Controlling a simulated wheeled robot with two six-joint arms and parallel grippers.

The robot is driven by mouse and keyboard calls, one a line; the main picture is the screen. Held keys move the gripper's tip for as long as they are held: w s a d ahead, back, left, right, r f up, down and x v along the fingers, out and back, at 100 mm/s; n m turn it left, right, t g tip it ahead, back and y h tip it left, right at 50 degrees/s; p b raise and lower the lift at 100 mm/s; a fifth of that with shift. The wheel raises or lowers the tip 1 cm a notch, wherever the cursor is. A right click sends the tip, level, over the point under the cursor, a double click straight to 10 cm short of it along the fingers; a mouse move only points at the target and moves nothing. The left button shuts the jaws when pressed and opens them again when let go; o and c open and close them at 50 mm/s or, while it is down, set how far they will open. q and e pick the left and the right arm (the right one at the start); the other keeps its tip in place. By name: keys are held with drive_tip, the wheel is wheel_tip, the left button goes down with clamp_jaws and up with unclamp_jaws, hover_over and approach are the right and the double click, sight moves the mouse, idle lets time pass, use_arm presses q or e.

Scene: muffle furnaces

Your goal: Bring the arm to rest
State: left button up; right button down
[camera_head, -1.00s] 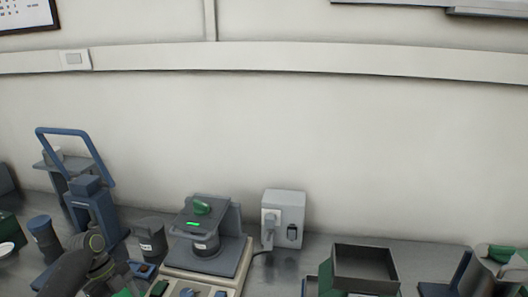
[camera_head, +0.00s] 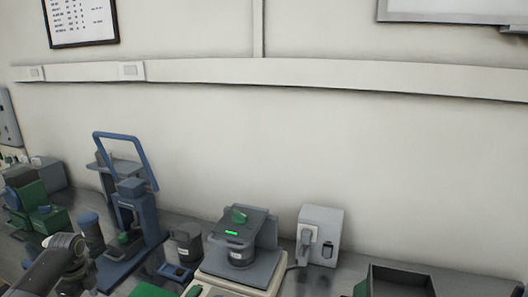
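My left arm (camera_head: 62,262) comes in at the lower left corner, in front of the bench. Its gripper fingers are not clearly visible, so I cannot tell whether it is open or holds anything. My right arm and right gripper are not in view.
A blue-framed press (camera_head: 136,212) stands on the bench at left. A grey device with a green light (camera_head: 236,240) stands right of it, beside a white box (camera_head: 320,232). A dark open bin (camera_head: 400,283) is at lower right. Green equipment (camera_head: 40,205) stands far left.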

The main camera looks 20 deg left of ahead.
use_arm(q)
drive_tip(key=s+a+f+n+y, duration=0.6)
drive_tip(key=s+a+f+n, duration=0.3)
drive_tip(key=s+a, duration=0.5)
drive_tip(key=s+a+f+n+t+y, duration=0.1)
drive_tip(key=s+a+f+y, duration=0.1)
drive_tip(key=s+a, duration=0.6)
drive_tip(key=s+a+f+n+t+y, duration=0.1)
drive_tip(key=s+a+f+n+y, duration=0.15)
drive_tip(key=s, duration=0.95)
drive_tip(key=s+d+f+n+h, duration=0.1)
drive_tip(key=s+d+f+h, duration=0.15)
drive_tip(key=d+f, duration=0.8)
drive_tip(key=s+d+f+h, duration=0.1)
drive_tip(key=d+f+h, duration=0.2)
drive_tip(key=d+f, duration=0.75)
drive_tip(key=d+f+n+h, duration=0.1)
drive_tip(key=d+f, duration=0.4)
drive_tip(key=d, duration=1.2)
drive_tip(key=d+f+n+h+b, duration=0.1)
drive_tip(key=d+f+h, duration=0.2)
drive_tip(key=d, duration=1.5)
wheel_tip(320, 180, down, 3)
drive_tip(key=shift+s+d+r+g+h, duration=0.15)
drive_tip(key=shift+s+d+g+h, duration=0.15)
drive_tip(key=shift+s+g, duration=0.15)
